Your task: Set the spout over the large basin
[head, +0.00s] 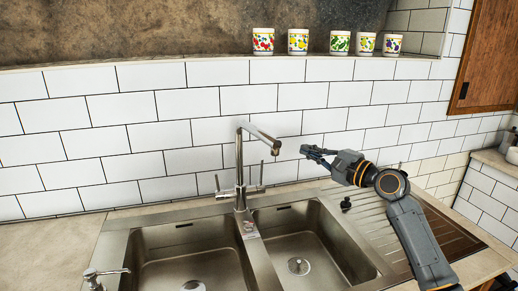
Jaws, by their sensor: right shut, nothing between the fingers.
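The chrome tap (239,170) stands behind the divider between two sink basins. Its spout (259,133) points right and toward me, with its tip on the side of the right basin (297,245). The left basin (185,240) looks wider, so it seems to be the large one; no spout is over it. My right gripper (306,152) is shut and empty, a little to the right of the spout tip and apart from it in the picture. How far apart they are in depth is hard to tell. My left gripper is not in view.
A ribbed drainboard (400,205) lies right of the basins, under my right arm. A small dark fitting (346,204) stands near the right basin's corner. A soap dispenser (95,277) is at the front left. Several patterned cups (298,41) stand on the ledge above white tiles.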

